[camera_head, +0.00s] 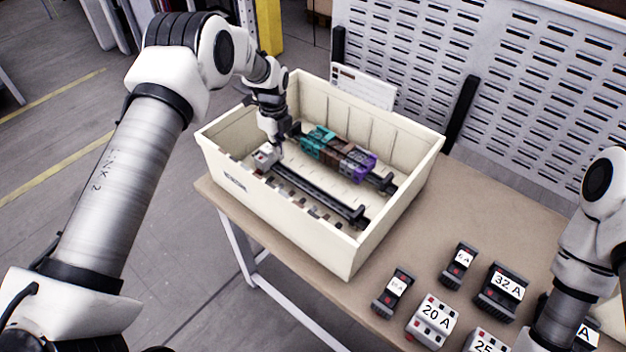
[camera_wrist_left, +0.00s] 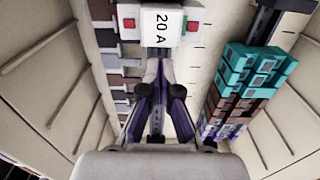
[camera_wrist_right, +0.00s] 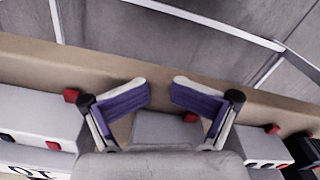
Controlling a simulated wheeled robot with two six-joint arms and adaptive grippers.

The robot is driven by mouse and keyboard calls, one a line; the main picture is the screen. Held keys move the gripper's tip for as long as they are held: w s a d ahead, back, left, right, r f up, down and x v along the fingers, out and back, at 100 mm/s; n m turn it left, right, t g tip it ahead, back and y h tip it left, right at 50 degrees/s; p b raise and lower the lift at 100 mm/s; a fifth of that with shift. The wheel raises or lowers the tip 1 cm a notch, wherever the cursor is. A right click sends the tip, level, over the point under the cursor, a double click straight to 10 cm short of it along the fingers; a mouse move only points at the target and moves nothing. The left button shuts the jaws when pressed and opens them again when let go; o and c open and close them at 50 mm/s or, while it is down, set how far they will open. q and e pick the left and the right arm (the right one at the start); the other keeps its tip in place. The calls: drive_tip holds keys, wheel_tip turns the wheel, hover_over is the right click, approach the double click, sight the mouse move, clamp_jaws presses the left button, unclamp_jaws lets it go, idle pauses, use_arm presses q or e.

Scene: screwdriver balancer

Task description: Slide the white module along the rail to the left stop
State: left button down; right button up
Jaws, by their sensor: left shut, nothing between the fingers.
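The white module (camera_head: 266,156), marked 20 A in the left wrist view (camera_wrist_left: 160,22), sits at the left end of the front dark rail (camera_head: 318,195) inside the cream crate (camera_head: 235,187). My left gripper (camera_head: 277,143) is down in the crate just beside the module. In the left wrist view its fingers (camera_wrist_left: 159,90) are shut and empty over the rail, close to the module's lower edge. Whether they touch it I cannot tell. The left stop is not clearly visible. My right gripper (camera_wrist_right: 160,90) is open and empty above the table modules.
Teal, brown and purple modules (camera_head: 338,152) fill part of the rear rail. Crate walls surround both rails. Several loose modules, including a 32 A one (camera_head: 502,291) and another 20 A one (camera_head: 432,321), stand on the table (camera_head: 440,230). A perforated panel (camera_head: 480,80) stands behind.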

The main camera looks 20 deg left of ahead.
use_arm(q)
wheel_tip(320, 180, up, 18)
drive_tip(key=p, duration=1)
drive_tip(key=shift+s+d+p, duration=0.2)
drive_tip(key=shift+d+p, duration=0.15)
drive_tip(key=shift+d, duration=0.05)
drive_tip(key=shift+r, duration=0.1)
